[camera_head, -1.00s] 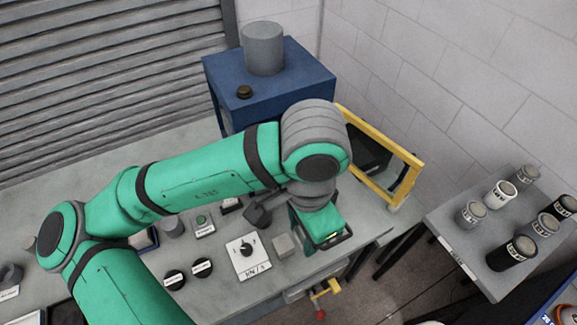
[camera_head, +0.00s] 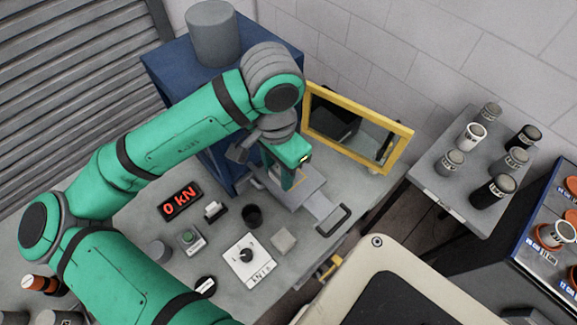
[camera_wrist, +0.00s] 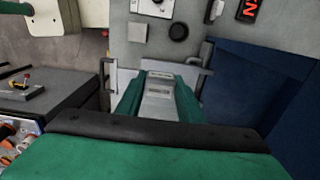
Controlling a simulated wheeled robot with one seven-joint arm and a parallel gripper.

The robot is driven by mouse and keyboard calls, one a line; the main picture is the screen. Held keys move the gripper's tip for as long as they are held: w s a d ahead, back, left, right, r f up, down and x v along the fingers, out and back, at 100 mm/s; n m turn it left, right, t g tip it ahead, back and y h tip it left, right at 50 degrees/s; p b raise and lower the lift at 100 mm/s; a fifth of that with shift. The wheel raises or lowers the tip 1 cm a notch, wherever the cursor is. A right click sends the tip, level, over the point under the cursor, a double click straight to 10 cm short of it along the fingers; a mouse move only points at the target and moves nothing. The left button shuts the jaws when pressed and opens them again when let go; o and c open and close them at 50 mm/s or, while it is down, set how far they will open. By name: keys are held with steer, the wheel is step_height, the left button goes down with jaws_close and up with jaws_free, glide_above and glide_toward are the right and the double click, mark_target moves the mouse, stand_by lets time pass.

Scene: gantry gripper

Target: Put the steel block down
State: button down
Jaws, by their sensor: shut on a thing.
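My gripper (camera_head: 290,178) is at the front of the blue press, low over a pale metal plate (camera_head: 318,206) with a black handle. In the wrist view the two green fingers are closed on the sides of a silver steel block (camera_wrist: 160,98). The block lies between the fingers, with the pale plate around and below it. In the head view the block is mostly hidden by my gripper. I cannot tell whether its underside touches the plate.
The blue press (camera_head: 205,65) stands behind my arm. A yellow-framed guard (camera_head: 358,125) stands to the right. A grey cube (camera_head: 284,240), a dial panel (camera_head: 249,262), a black cup (camera_head: 252,215) and a red "0 kN" display (camera_head: 180,200) are on the bench. A side table (camera_head: 440,185) holds several cylinders.

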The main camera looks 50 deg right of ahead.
steer(key=d+f, duration=0.2)
steer(key=w+d+f, duration=0.1)
steer(key=d+f, duration=0.1)
steer(key=w+d+f, duration=0.1)
steer(key=d+f, duration=0.1)
steer(key=f, duration=0.3)
steer(key=shift+w+d+f, duration=0.1)
steer(key=shift+w+d, duration=0.1)
steer(key=shift+d, duration=0.05)
steer(key=shift+s+f, duration=0.15)
steer(key=shift+f, duration=0.2)
steer(key=shift+f, duration=0.15)
steer(key=c, duration=1.2)
jaws_free()
step_height(320, 180, up, 12)
steer(key=shift+r, duration=0.2)
steer(key=shift+d, duration=0.1)
